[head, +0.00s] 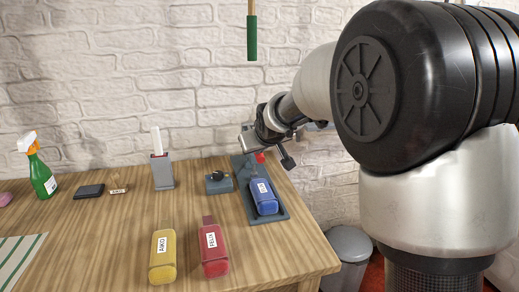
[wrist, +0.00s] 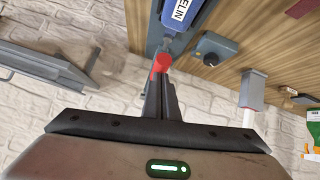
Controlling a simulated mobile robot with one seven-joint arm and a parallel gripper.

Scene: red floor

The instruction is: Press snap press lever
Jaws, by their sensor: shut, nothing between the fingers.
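The snap press is a grey-blue stand (head: 281,214) at the right end of the wooden table in the head view. A blue bottle (head: 264,198) with a white name label lies in it, and it shows at the top of the wrist view (wrist: 184,12). The press lever's red knob (head: 260,157) is at the back of the press. In the wrist view the red knob (wrist: 161,62) is right at my fingertips. My gripper (wrist: 160,84) is shut and empty, with its fingers at the knob. I cannot tell whether they touch it.
A yellow bottle (head: 162,257) and a red bottle (head: 213,250) lie at the table's front. A small grey box with a dark knob (head: 218,183) is left of the press. A grey holder (head: 162,172) stands farther left. A brick wall (head: 110,60) closes the back.

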